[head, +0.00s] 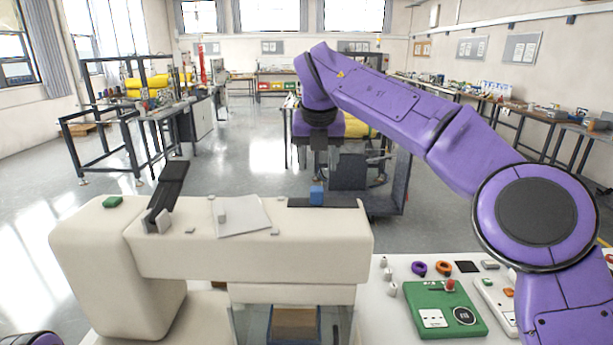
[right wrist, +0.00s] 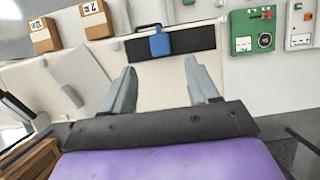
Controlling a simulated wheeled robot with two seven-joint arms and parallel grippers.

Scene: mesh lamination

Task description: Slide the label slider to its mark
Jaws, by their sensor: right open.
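The slider, a small blue block (head: 317,196), sits on a dark track (head: 343,203) on top of the cream machine, near its right end. In the right wrist view the blue block (right wrist: 160,44) is left of the middle of the black track (right wrist: 198,38). I cannot make out a mark on the track. My right gripper (head: 320,172) is above and behind the block in the head view. In the right wrist view its two fingers (right wrist: 160,72) are spread, with nothing between them, and the block is beyond the tips. My left gripper is out of view.
A black lever (head: 167,195) and a pale plate (head: 240,216) are on the machine left of the track. A green panel (head: 445,312) with a red knob stands at the right, beside several small parts. Space above the track is clear except for my right arm.

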